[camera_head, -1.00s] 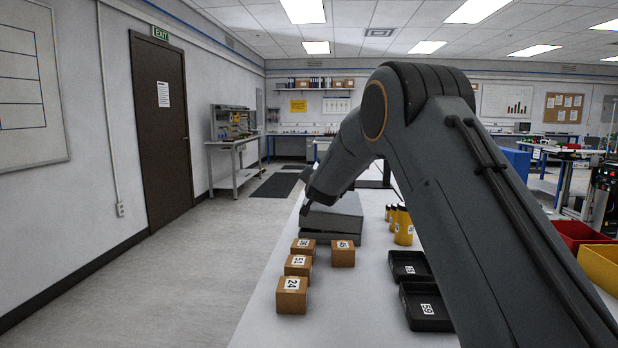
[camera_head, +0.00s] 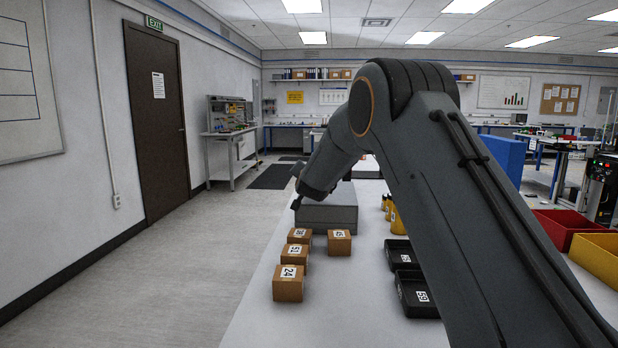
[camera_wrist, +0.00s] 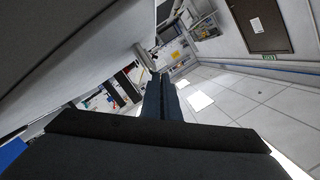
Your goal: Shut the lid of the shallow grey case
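The shallow grey case (camera_head: 330,216) stands on the white table beyond the small boxes in the head view. My arm partly covers its top and back. Its top looks nearly level, but I cannot tell whether the lid lies flush all round. My gripper (camera_head: 296,203) is at the case's left front corner, pointing down; I cannot tell whether it touches the case. In the wrist view the two dark fingers of my gripper (camera_wrist: 162,78) lie side by side, shut with nothing seen between them. A large grey surface fills the upper left there; I cannot tell what it is.
Several brown boxes (camera_head: 289,283) with number labels stand in front of the case. Black trays (camera_head: 416,293) and yellow cylinders (camera_head: 396,220) are to the right. Red (camera_head: 565,229) and yellow (camera_head: 597,263) bins stand further right. Open floor lies left of the table.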

